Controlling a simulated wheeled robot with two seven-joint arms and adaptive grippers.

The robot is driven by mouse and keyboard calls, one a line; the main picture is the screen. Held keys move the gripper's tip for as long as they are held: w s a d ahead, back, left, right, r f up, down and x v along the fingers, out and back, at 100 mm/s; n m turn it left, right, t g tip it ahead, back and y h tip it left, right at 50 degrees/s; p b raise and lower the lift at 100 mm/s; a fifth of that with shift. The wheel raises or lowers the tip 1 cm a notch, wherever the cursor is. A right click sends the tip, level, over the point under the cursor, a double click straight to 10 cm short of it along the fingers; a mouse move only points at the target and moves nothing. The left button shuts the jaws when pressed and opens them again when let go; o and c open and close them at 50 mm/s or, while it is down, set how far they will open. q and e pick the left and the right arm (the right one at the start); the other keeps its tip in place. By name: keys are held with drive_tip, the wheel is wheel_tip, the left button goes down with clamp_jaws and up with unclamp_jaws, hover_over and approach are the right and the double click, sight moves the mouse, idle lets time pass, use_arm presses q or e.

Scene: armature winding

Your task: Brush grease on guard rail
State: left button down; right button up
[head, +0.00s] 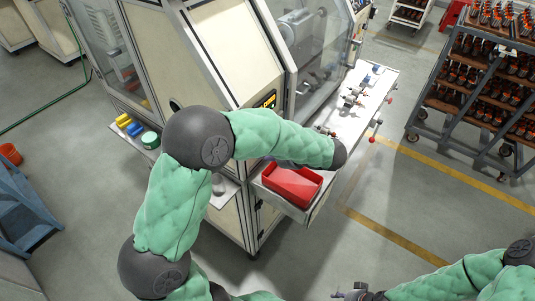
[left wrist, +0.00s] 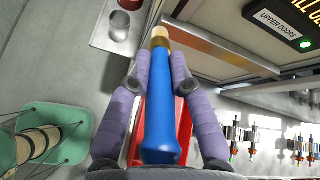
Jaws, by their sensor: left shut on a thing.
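My left gripper (left wrist: 161,72) is shut on a brush (left wrist: 160,110) with a blue handle, a gold-coloured ferrule and a pale tip. The brush points away from the wrist, towards the machine. In the head view my left forearm reaches over a red bin, and the arm hides the brush. My right gripper (head: 352,293) is at the bottom edge, too small to read.
The red bin (head: 293,187) sits on the machine's front ledge, below my left forearm. A metal shelf (left wrist: 102,40) with a dark red cup (left wrist: 119,24) is left of the brush. Fixtures stand on the bench (head: 372,110) at right. A loaded rack (head: 440,105) stands beyond open floor.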

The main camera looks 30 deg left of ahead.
use_arm(q)
drive_tip(key=w+d+p, duration=0.1)
drive_tip(key=w+p, duration=0.1)
drive_tip(key=w, duration=1.4)
drive_tip(key=shift+w+d, duration=0.15)
drive_tip(key=shift+w, duration=0.15)
idle(1.4)
drive_tip(key=w+p, duration=0.1)
drive_tip(key=w, duration=0.5)
drive_tip(key=shift+w+d+p, duration=0.2)
drive_tip(key=shift+p, duration=0.2)
drive_tip(key=shift+s, duration=0.1)
drive_tip(key=s+a+b, duration=0.1)
drive_tip(key=s+b, duration=0.3)
drive_tip(key=s, duration=1.5)
drive_tip(key=shift+s+a, duration=0.3)
drive_tip(key=shift+s, duration=0.05)
idle(1.6)
